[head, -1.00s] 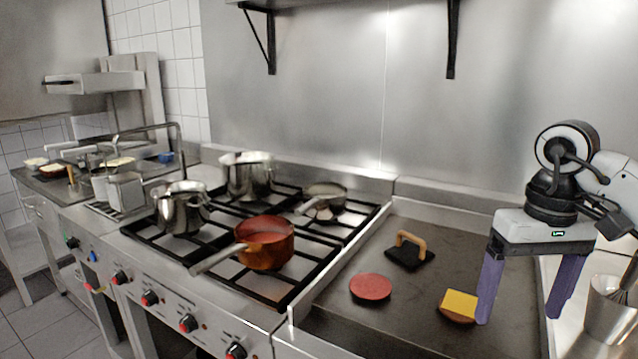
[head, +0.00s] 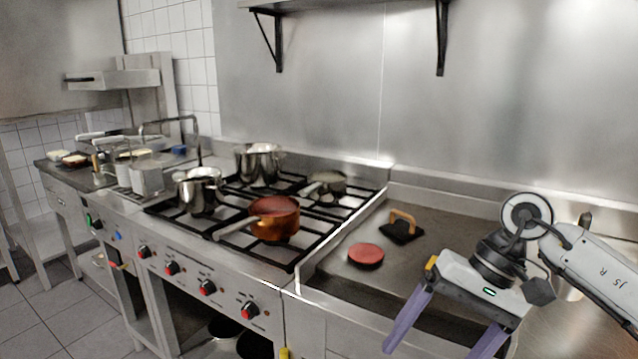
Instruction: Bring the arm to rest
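My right gripper (head: 440,342) reaches in from the right, over the front part of the griddle. Its two purple fingers are spread apart with nothing between them. Its body hides most of the cheese-topped patty, of which only a yellow corner of cheese (head: 431,262) shows. A red raw patty (head: 366,255) lies on the griddle plate (head: 340,272) to the left of the gripper, apart from it. My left gripper is not in view.
A black press with a wooden handle (head: 402,226) sits on the griddle behind the red patty. A copper saucepan (head: 275,222), a small pan (head: 328,184) and steel pots (head: 200,192) stand on the gas hob. A wall shelf (head: 345,4) hangs above.

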